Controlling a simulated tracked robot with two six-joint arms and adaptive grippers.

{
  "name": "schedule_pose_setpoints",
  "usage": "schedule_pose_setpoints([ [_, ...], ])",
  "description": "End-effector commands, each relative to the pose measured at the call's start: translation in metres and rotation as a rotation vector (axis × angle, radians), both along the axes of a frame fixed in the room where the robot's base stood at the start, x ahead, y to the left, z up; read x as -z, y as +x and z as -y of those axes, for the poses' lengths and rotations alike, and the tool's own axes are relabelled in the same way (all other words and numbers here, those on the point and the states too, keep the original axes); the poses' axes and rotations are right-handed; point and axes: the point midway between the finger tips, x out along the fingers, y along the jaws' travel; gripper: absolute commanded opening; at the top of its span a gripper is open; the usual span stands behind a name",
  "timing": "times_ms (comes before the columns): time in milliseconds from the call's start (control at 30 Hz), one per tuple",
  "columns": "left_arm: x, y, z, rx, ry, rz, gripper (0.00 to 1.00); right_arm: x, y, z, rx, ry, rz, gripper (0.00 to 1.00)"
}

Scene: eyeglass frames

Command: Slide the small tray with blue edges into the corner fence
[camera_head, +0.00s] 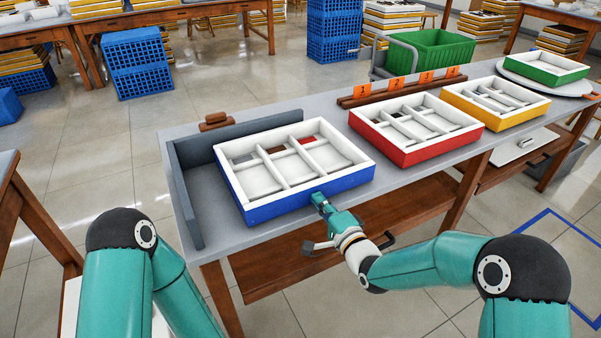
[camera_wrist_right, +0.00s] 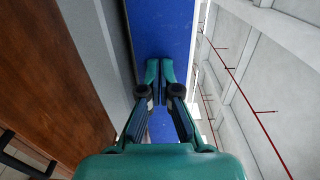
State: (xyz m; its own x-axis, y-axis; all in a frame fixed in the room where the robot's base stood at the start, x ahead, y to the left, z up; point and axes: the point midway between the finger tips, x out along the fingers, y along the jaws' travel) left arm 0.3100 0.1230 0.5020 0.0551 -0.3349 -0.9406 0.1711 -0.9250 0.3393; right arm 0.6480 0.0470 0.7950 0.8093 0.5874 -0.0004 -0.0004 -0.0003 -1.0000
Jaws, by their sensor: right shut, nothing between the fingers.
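The small tray with blue edges (camera_head: 275,205) lies on the grey table inside the open corner fence (camera_head: 188,195). It has white compartments, some holding dark or red pieces. A strip of bare tabletop separates its left side from the fence's left wall. Its back side is close to the back wall; whether they touch is hidden. My right gripper (camera_head: 318,199) is shut and empty at the tray's front blue side. In the right wrist view its fingertips (camera_wrist_right: 160,70) are together at the blue side (camera_wrist_right: 160,25); contact is unclear. My left gripper is out of view.
A red tray (camera_head: 415,150), a yellow tray (camera_head: 495,122) and a green tray (camera_head: 546,66) stand farther right. A wooden rail with orange tags (camera_head: 410,84) lies behind the red tray. A brown block (camera_head: 215,122) sits behind the fence.

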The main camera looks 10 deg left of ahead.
Motion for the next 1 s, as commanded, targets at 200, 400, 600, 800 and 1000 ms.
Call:
schedule_pose_setpoints([
  [200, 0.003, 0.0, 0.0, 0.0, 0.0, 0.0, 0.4, 0.001, 0.005, -0.004, 0.0, 0.0, 0.0, 0.0],
  [400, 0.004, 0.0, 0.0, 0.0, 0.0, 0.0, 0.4, 0.001, 0.009, -0.007, 0.0, 0.0, 0.0, 0.0],
  [600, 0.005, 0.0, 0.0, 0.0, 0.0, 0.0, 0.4, 0.0, 0.011, -0.008, 0.001, 0.001, -0.001, 0.0],
  [800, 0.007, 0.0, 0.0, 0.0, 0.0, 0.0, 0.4, -0.003, 0.005, -0.003, 0.001, 0.001, 0.002, 0.0],
  [1000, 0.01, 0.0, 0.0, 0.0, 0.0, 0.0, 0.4, -0.007, -0.004, 0.003, 0.0, 0.001, 0.001, 0.0],
])
